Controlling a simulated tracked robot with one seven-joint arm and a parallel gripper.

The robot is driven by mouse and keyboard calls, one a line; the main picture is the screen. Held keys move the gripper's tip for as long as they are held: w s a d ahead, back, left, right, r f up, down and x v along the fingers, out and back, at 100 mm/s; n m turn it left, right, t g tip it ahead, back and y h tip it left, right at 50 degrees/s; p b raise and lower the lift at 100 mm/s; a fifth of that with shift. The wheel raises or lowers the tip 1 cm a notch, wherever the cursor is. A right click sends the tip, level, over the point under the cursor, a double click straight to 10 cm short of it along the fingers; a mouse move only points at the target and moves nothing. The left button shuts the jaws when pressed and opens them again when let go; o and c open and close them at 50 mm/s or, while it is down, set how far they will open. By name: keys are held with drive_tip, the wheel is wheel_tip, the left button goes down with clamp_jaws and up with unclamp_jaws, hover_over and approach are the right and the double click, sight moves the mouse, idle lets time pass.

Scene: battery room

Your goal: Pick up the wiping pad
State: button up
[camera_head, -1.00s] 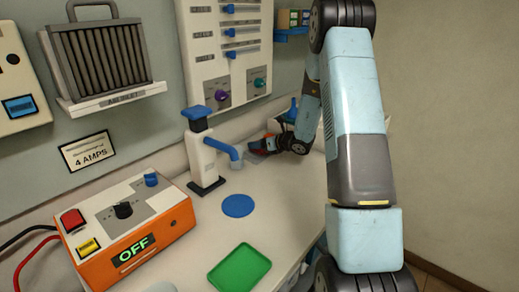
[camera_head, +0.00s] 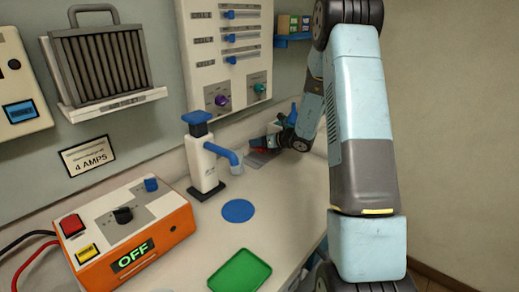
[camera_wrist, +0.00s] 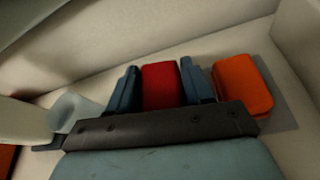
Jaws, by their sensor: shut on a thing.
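A red block, which I take to be the wiping pad (camera_wrist: 160,86), sits between the two blue fingers of my gripper (camera_wrist: 160,84) in the wrist view. The fingers are shut on its sides. In the head view my gripper (camera_head: 263,146) is low at the back of the white bench, right of the dispenser. There the pad is only a small patch of red, mostly hidden by the gripper. I cannot tell whether it touches the bench.
An orange block (camera_wrist: 242,84) stands just right of the fingers. A white dispenser (camera_head: 203,165) with a blue spout and a grey cup (camera_head: 237,166) is at the left. A blue disc (camera_head: 238,210) and green tray (camera_head: 240,270) lie in front. The wall panel (camera_head: 225,50) rises behind.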

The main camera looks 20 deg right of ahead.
drive_tip(key=s+r+n, duration=0.1)
drive_tip(key=s+r, duration=0.9)
drive_tip(key=s, duration=0.4)
drive_tip(key=h, duration=0.1)
hover_over(258, 148)
drive_tip(key=s, duration=0.3)
wheel_tip(258, 148, down, 4)
drive_tip(key=shift+n, duration=0.4)
drive_tip(key=w+f, duration=0.2)
drive_tip(key=f, duration=0.1)
drive_tip(key=w+f, duration=0.1)
drive_tip(key=w, duration=0.1)
drive_tip(key=shift+d+f, duration=0.2)
drive_tip(key=shift+d, duration=0.1)
drive_tip(key=shift+w+f, duration=0.55)
drive_tip(key=shift+f, duration=0.1)
wheel_tip(258, 148, down, 3)
drive_tip(key=shift+w+f, duration=0.1)
drive_tip(key=shift+f, duration=0.05)
